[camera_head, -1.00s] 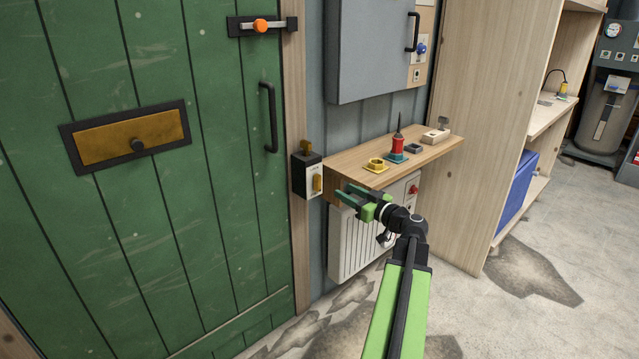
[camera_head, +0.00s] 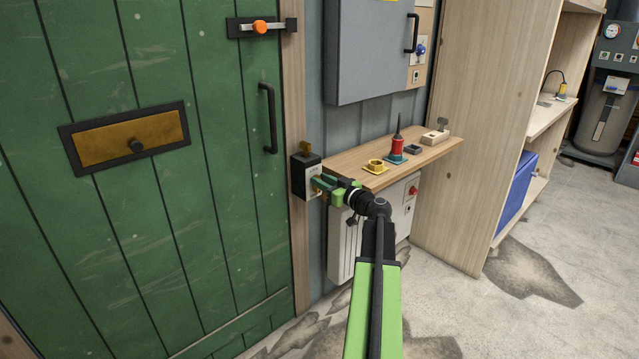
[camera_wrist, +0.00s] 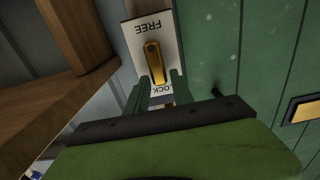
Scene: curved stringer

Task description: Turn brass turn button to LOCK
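The brass turn button (camera_wrist: 155,58) sits on a white plate (camera_wrist: 134,34) in the wrist view. FREE is lettered at the plate's picture top and LOCK nearer my gripper, both upside down. The button lies lengthwise along the plate, slightly tilted. My gripper (camera_wrist: 160,80) is open, its green fingers on either side of the button's near end; I cannot tell whether they touch it. In the head view my gripper (camera_head: 320,187) is at the front of the black lock box (camera_head: 301,179) and hides most of the button.
A wooden shelf (camera_head: 430,152) with several small items stands close right of the box, above a white radiator (camera_head: 342,245). A green door (camera_head: 220,220) with a black handle (camera_head: 269,118) is to the left. A second brass piece (camera_head: 306,148) tops the box.

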